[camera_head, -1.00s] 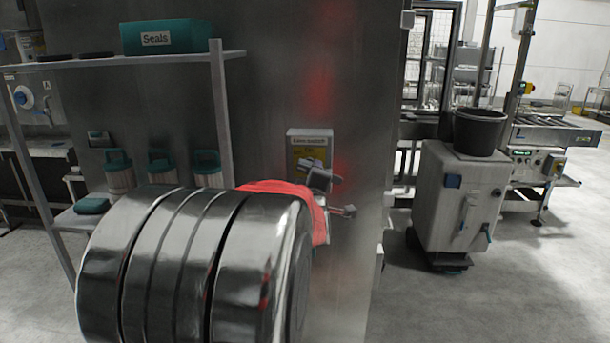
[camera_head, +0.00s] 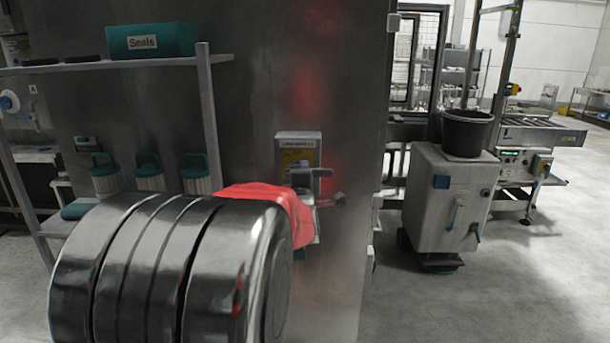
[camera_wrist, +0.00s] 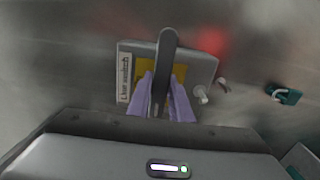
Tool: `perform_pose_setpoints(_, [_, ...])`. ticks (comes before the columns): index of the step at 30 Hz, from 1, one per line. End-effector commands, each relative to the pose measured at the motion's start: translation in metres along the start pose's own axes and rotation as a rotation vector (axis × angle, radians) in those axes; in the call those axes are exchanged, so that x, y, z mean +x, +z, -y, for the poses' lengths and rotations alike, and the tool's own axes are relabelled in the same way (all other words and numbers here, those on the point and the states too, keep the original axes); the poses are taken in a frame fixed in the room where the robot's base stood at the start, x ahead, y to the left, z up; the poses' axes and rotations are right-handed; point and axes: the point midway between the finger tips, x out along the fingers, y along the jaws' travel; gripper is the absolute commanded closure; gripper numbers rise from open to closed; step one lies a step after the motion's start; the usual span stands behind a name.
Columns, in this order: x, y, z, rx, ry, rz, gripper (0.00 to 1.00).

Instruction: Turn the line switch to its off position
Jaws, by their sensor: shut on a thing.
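The line switch is a light grey box with a yellow plate and a label, mounted on the dark metal wall. Its box (camera_head: 298,136) shows beyond my arm in the head view, and the box (camera_wrist: 206,66) also fills the middle of the wrist view. Its dark grey handle (camera_wrist: 168,48) runs upright in the wrist picture, across the yellow plate. My gripper (camera_wrist: 161,82) has its two purple-looking fingers on either side of the handle and is shut on it. In the head view my arm and red cover partly hide the gripper and lower switch.
A teal padlock-like piece (camera_wrist: 284,95) is on the wall beside the switch in the wrist view. A shelf (camera_head: 120,65) with a teal Seals box (camera_head: 170,40) stands left. A grey cabinet (camera_head: 445,205) carrying a dark bucket (camera_head: 467,132) stands right, with open floor around it.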

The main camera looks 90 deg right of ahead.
Motion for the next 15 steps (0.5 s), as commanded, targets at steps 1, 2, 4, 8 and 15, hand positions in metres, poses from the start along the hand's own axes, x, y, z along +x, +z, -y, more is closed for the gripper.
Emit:
perform_pose_setpoints(1, [0.0004, -0.0032, 0.0025, -0.005, -0.005, -0.006, 1.0])
perform_pose_setpoints(2, [0.0004, -0.0031, 0.0026, -0.005, -0.005, -0.006, 1.0])
perform_pose_setpoints(4, [0.0004, -0.0029, 0.0026, -0.005, -0.005, -0.006, 0.76])
perform_pose_setpoints(8, [0.0003, -0.0015, 0.0019, -0.003, -0.004, -0.003, 0.67])
perform_pose_setpoints(15, [0.0002, 0.0002, 0.001, -0.001, -0.002, 0.0, 0.62])
